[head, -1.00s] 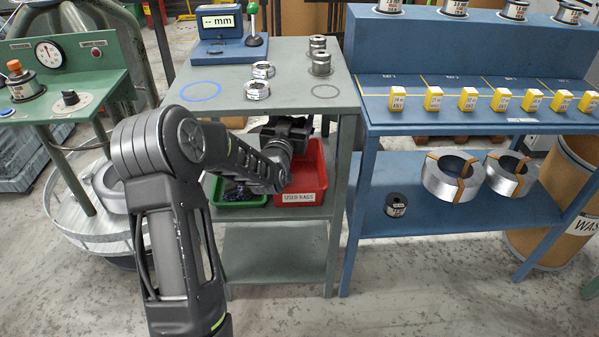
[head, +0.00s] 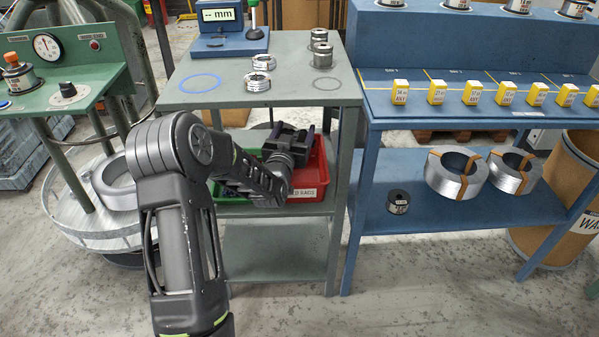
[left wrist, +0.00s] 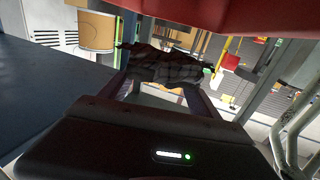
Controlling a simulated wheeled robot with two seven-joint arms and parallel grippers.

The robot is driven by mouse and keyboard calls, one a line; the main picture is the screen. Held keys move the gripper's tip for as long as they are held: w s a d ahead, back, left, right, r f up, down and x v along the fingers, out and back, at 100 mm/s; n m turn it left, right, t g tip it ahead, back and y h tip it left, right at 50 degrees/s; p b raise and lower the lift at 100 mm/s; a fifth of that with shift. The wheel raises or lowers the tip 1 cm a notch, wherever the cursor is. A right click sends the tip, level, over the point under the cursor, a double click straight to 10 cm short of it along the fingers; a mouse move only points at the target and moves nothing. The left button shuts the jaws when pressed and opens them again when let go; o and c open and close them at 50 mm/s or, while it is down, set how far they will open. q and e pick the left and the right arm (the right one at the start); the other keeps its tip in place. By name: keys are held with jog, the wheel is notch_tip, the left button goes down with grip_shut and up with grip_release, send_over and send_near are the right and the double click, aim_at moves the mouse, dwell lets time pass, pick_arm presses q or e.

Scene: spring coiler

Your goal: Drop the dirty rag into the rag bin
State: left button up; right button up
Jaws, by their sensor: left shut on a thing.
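The red bin (head: 318,172), with a partly covered label ending in "RAGS", stands on the middle shelf of the grey-green stand. My left gripper (head: 293,134) is over this bin, under the stand's top, with my forearm crossing the bin's left front. In the left wrist view my left gripper (left wrist: 160,95) is shut on a dark, crumpled rag (left wrist: 165,66). A red surface (left wrist: 220,15), seemingly the bin, fills the top of that view close to the gripper. In the head view the rag cannot be told apart from the dark gripper. My right gripper is not in view.
A green bin (head: 232,209) is beside the red one, mostly behind my arm. The stand's top (head: 215,102) lies close above the gripper and carries metal spools and a gauge (head: 222,28). A blue bench (head: 375,110) stands to the right.

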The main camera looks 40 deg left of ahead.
pick_arm(q)
jog(key=o, duration=1.4)
jog(key=v, duration=0.7)
jog(key=shift+s+d+p, duration=0.15)
jog(key=shift+s+p, duration=0.2)
jog(key=shift+p, duration=0.05)
